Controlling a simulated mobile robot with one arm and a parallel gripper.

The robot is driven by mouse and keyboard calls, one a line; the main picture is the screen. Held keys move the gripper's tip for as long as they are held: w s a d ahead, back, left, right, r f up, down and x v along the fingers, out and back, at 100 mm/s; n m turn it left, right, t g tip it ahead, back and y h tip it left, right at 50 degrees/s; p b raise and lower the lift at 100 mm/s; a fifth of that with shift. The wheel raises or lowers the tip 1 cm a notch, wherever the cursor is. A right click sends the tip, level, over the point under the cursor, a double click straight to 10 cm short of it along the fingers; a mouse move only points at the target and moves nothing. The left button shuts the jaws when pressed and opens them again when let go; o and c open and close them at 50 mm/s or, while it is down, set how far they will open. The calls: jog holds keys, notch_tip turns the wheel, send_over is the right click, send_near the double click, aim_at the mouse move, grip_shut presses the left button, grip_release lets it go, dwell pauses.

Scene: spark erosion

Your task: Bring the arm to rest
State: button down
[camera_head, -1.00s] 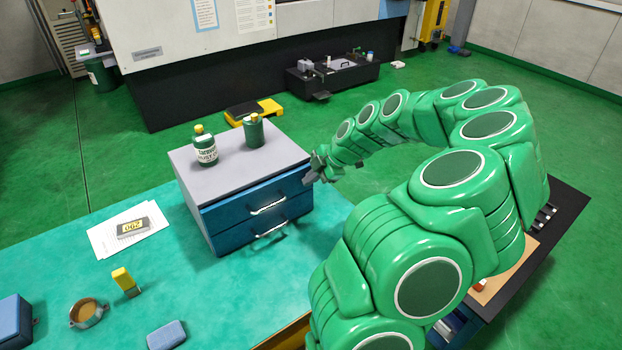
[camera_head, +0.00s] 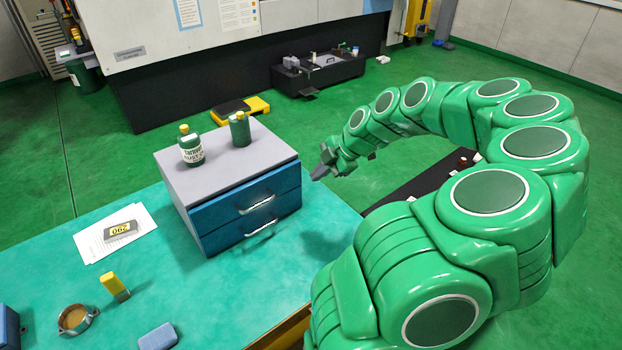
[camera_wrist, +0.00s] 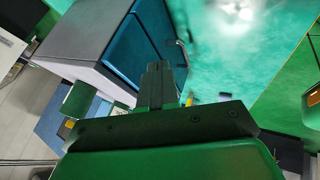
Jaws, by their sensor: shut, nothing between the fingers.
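My green arm arches over the right side of the head view. My gripper (camera_head: 322,172) is at its far end, just right of the blue drawer cabinet (camera_head: 245,212) and apart from it in that view. In the wrist view the gripper's dark fingers (camera_wrist: 158,72) are together and empty. The cabinet (camera_wrist: 145,45) shows beyond them there, with part of the teal bench top (camera_wrist: 235,55) to the right.
A labelled green bottle (camera_head: 190,148) and a green container (camera_head: 240,130) stand on the cabinet. A sheet with a display device (camera_head: 120,230), a yellow-topped block (camera_head: 114,287), a brown ring (camera_head: 76,320) and a blue block (camera_head: 157,337) lie on the bench.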

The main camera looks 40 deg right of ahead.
jog(key=shift+v, duration=2.25)
jog(key=s+a+r+m+g, duration=0.2)
jog(key=a+r, duration=0.1)
jog(key=a, duration=0.5)
jog(key=s+a+r+m+g+h, duration=0.1)
jog(key=s+a+r, duration=0.15)
jog(key=a, duration=0.55)
jog(key=s+a+r+m+g, duration=0.1)
jog(key=a+r+m+g, duration=0.15)
jog(key=a, duration=0.55)
jog(key=s+a+m+h, duration=0.1)
jog(key=s+a+m, duration=0.1)
jog(key=s, duration=0.4)
jog(key=s+a+m+g+h, duration=0.1)
jog(key=s+a+m, duration=0.2)
jog(key=s+m, duration=0.2)
jog(key=s+a+f+m+g+h, duration=0.1)
jog(key=s+m, duration=0.3)
jog(key=s, duration=0.4)
jog(key=shift+a+h, duration=0.3)
jog(key=shift+a, duration=0.45)
